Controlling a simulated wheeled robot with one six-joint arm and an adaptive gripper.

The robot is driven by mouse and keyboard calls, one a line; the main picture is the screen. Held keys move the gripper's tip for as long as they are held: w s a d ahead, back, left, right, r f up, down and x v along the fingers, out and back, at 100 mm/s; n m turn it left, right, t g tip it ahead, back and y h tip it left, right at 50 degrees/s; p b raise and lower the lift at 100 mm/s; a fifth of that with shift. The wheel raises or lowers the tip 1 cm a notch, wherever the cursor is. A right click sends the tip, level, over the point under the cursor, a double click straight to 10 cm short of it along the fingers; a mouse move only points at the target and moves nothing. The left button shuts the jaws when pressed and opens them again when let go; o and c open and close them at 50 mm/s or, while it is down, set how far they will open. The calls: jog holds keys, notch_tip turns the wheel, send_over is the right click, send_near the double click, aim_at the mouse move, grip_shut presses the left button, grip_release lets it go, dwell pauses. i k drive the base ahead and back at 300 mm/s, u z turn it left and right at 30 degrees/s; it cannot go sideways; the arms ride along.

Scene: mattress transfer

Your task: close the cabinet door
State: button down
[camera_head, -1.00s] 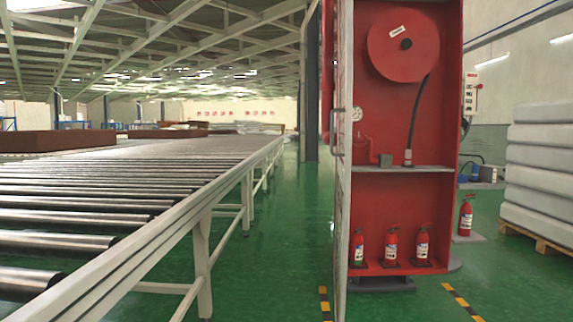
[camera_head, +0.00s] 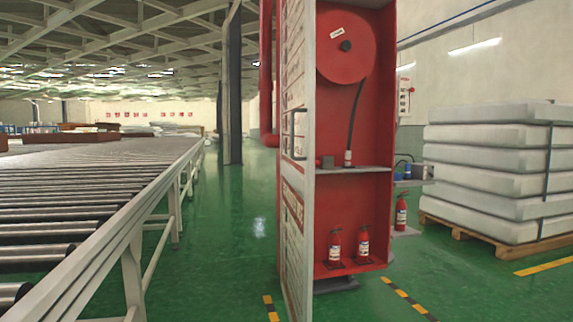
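The red fire cabinet (camera_head: 378,215) stands open right of the picture's middle. Inside are a round red hose reel (camera_head: 340,62), a shelf (camera_head: 352,171) and red extinguishers (camera_head: 335,246) at the bottom. The cabinet door (camera_head: 294,205) is swung open toward me and seen at a steep angle. Its outer face has white panels with red markings and a handle (camera_head: 299,134) at mid height. The door covers the left part of the cabinet's inside. My gripper is not in view.
A roller conveyor (camera_head: 150,195) runs along the left. Stacked white mattresses (camera_head: 485,185) lie on a wooden pallet (camera_head: 490,243) at right. Another extinguisher (camera_head: 401,212) stands behind the cabinet. Green floor (camera_head: 225,235) is free between conveyor and door. Yellow-black tape (camera_head: 405,297) marks the floor.

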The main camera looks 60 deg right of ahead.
aim_at(297, 17)
jog(key=z, duration=0.75)
jog(key=i, duration=1.05)
jog(key=z, duration=0.85)
